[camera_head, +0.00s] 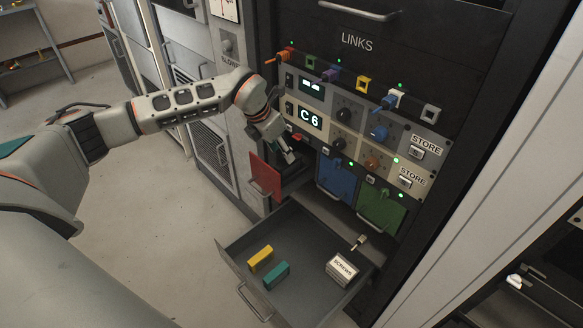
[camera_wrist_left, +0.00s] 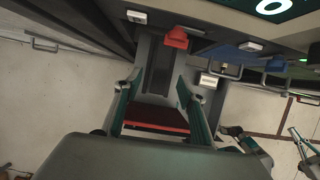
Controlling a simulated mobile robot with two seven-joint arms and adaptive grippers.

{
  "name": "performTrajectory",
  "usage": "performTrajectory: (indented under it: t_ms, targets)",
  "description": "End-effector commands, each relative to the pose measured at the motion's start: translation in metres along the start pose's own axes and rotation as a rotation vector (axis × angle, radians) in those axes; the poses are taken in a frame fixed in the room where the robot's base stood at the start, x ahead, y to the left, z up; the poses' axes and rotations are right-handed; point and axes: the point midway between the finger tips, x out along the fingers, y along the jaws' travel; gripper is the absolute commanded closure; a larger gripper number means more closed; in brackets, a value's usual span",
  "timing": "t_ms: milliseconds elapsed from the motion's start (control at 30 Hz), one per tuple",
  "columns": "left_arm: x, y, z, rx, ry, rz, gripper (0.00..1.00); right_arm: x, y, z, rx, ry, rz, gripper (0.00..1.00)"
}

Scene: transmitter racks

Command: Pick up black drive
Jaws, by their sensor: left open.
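My left gripper (camera_head: 287,152) is at the open bay on the left of the rack's lower row, beside the lowered red flap (camera_head: 265,176). In the left wrist view, its two fingers (camera_wrist_left: 158,92) are spread apart, with the red flap (camera_wrist_left: 157,118) showing between them. A dark upright shape (camera_wrist_left: 159,65) lies beyond the fingertips inside the bay. It may be the black drive, but I cannot tell for sure. Nothing is visibly held.
A blue flap (camera_head: 336,181) and a green flap (camera_head: 381,209) are to the right. An open drawer (camera_head: 307,291) below holds a yellow block (camera_head: 260,258), a teal block (camera_head: 276,275) and a screws box (camera_head: 341,269). Knobs and plugs crowd the panel above. Floor at left is clear.

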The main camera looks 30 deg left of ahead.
Motion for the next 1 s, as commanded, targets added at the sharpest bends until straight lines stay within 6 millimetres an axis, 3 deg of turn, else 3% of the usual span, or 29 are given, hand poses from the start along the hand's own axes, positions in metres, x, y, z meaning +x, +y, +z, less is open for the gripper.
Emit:
performTrajectory:
  t_ms: [533, 1000]
  targets:
    - [0.070, -0.003, 0.002, 0.000, 0.006, -0.006, 0.60, 0.004, -0.006, 0.025, -0.010, -0.035, -0.005, 1.00]
    - [0.075, -0.002, 0.004, 0.001, 0.000, -0.004, 0.60, 0.005, 0.000, 0.013, -0.011, -0.012, 0.004, 1.00]
